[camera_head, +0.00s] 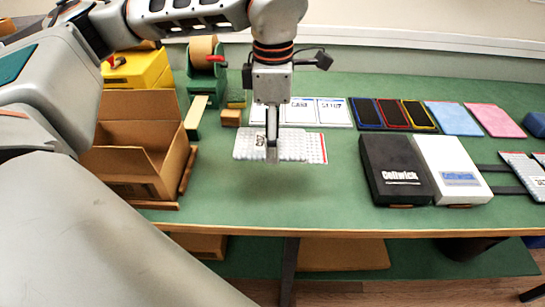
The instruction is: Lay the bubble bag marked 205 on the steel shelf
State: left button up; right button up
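A clear-white bubble bag (300,147) with a red right edge is in the middle of the head view. A small dark mark shows on its left part, partly behind a finger, and I cannot read it. My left gripper (272,152) points straight down and its narrow fingers are shut on the bag. A soft shadow on the green mat in front suggests the bag is held above the table. Another bubble bag (523,172) with a red edge and a printed label lies at the right edge. I cannot make out a steel shelf. My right gripper is not in view.
An open cardboard box (122,172) stands left, with a yellow bin (139,70) and tape dispenser (205,68) behind. Right are a black box (396,172), a white box (452,170), dark framed panels (394,114), and blue and pink sheets. The mat's front middle is clear.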

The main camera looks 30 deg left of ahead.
pick_arm(q)
notch_tip(320, 180, up, 5)
jog(key=shift+f, duration=0.2)
jog(key=shift+r, duration=0.45)
jog(key=f+m, duration=0.2)
jog(key=m, duration=0.1)
jog(key=w+f+m, duration=0.1)
jog(key=m, duration=0.2)
jog(key=w+f+m, duration=0.1)
jog(key=f+m, duration=0.1)
jog(key=m, duration=0.1)
jog(key=shift+d+f, duration=0.35)
jog(key=shift+d, duration=0.05)
jog(key=f+m, duration=0.3)
jog(key=m, duration=0.2)
jog(key=f+m, duration=0.2)
jog(key=m, duration=0.3)
jog(key=w+d+f+m, duration=0.1)
jog(key=f+m, duration=0.2)
jog(key=m, duration=0.1)
jog(key=shift+w+f+m, duration=0.1)
jog(key=shift+f+m, duration=0.2)
jog(key=shift+m, duration=0.1)
jog(key=shift+f, duration=0.15)
